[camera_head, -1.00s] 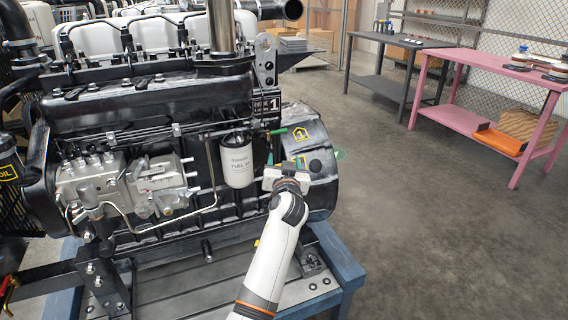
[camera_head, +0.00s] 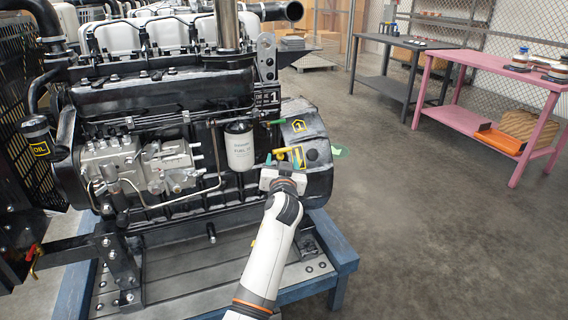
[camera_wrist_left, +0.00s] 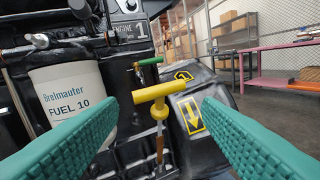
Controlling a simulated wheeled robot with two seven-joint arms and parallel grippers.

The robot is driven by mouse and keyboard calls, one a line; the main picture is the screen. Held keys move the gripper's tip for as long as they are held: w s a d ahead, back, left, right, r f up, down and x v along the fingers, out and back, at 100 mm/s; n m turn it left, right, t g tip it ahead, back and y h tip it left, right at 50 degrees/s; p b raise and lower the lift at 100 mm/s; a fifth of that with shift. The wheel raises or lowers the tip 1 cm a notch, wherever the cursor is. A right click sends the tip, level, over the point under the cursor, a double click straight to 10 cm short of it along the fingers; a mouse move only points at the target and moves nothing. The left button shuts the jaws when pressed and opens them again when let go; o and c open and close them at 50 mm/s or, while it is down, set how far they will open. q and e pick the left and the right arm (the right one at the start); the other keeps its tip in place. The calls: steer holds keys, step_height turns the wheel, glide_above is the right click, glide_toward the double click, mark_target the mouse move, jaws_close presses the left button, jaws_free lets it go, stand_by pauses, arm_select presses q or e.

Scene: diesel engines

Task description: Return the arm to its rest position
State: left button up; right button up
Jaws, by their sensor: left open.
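My left arm (camera_head: 265,255) reaches up from the bottom of the head view to the engine's right end. My left gripper (camera_head: 284,160) is open in front of the engine (camera_head: 165,100). In the left wrist view its green ridged fingers stand wide apart at both sides, with nothing held between them. A yellow T-handle (camera_wrist_left: 160,92) on a thin rod shows upright in the gap, beyond the fingers. It also shows just above the gripper in the head view (camera_head: 288,149). My right gripper is not in view.
A white fuel filter (camera_head: 240,147) is left of the gripper; a green handle (camera_head: 275,122) is above it. The engine stands on a blue-framed stand (camera_head: 342,262). A pink table (camera_head: 490,62) and a dark table (camera_head: 400,42) stand at right, with open floor between.

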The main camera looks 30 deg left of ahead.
arm_select(q)
steer(key=shift+w+a+f, duration=0.15)
steer(key=shift+w+a, duration=0.05)
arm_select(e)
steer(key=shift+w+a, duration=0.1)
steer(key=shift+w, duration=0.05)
